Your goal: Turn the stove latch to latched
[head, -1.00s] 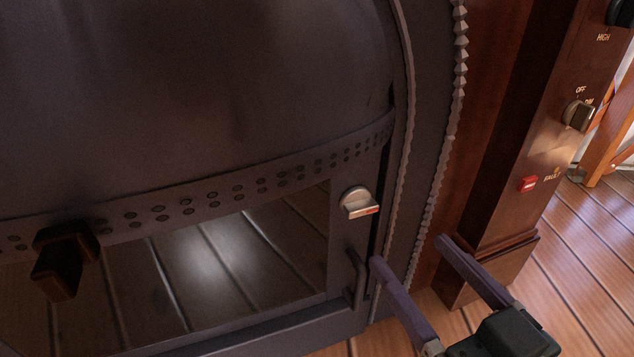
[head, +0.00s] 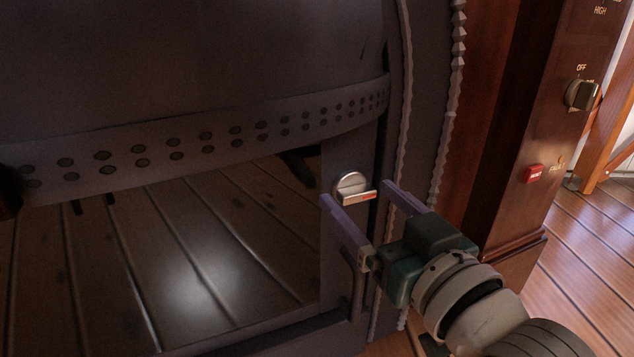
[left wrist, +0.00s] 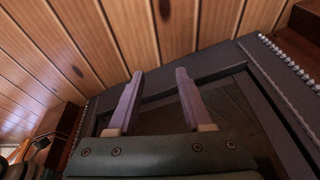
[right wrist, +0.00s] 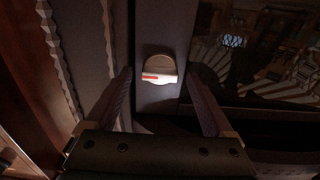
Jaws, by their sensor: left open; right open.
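The stove latch (head: 352,187) is a round silver knob with a bar handle and a red mark, on the dark frame right of the stove's glass door (head: 200,250). Its bar lies roughly level, slightly tilted. The latch also shows in the right wrist view (right wrist: 159,70), between and beyond the fingers. My right gripper (head: 354,190) is open, its purple fingertips close to the latch, one on each side; contact cannot be told. My left gripper shows in the left wrist view (left wrist: 158,72), open and empty, facing the stove's edge and floorboards.
A vertical door handle (head: 357,285) stands below the latch, close to my right gripper. A wooden post (head: 540,140) at the right carries a dark knob (head: 581,95) and a red switch (head: 533,174). Open wooden floor (head: 575,260) lies at the right.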

